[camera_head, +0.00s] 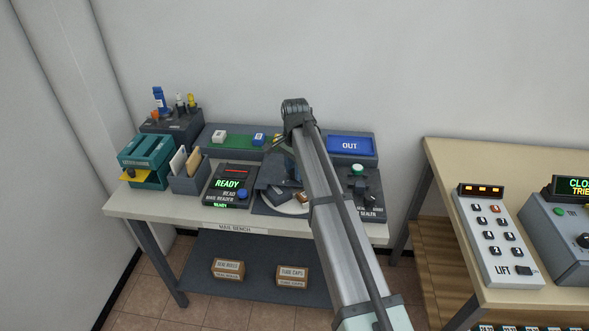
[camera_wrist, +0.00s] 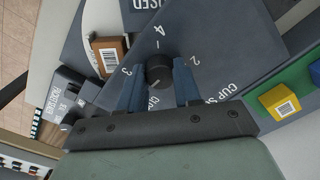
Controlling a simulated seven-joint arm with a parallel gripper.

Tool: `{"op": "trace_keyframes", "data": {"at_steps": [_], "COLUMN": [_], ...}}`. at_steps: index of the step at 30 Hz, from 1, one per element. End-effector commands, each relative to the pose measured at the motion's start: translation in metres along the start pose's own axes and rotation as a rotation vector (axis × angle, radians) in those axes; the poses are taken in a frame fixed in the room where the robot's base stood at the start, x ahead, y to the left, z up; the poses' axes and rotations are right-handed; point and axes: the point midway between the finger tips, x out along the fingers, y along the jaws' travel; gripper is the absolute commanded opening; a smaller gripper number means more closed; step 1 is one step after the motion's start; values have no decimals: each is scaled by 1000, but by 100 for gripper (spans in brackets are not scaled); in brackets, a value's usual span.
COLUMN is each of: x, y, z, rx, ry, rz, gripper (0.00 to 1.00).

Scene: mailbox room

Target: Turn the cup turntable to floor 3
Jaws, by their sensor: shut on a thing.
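In the wrist view a round black selector knob (camera_wrist: 157,70) stands on a dark grey panel (camera_wrist: 215,50). The numbers 2, 3 and 4 are printed around it, with partly covered lettering starting "CUP S". My gripper (camera_wrist: 159,82) has its two blue-grey fingers on either side of the knob, shut on it. I cannot tell for sure which number the knob points to. The pale turntable disc (camera_wrist: 100,18) shows beyond the panel. In the head view the disc (camera_head: 291,208) is partly hidden by my arm, and the knob is hidden.
A brown labelled box (camera_wrist: 110,56) lies near the disc. A yellow cube (camera_wrist: 281,102) is at the right of the wrist view. On the bench (camera_head: 140,205) stand a mail reader (camera_head: 231,185), a blue OUT tray (camera_head: 350,146) and a sealer (camera_head: 360,190).

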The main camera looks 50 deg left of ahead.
Motion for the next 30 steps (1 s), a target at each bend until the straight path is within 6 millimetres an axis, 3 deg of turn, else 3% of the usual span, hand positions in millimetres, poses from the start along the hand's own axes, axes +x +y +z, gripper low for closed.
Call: {"op": "trace_keyframes", "data": {"at_steps": [30], "x": [0], "y": [-1], "z": [0], "rx": [507], "ry": [8], "rz": [-1], "gripper": [0]}}
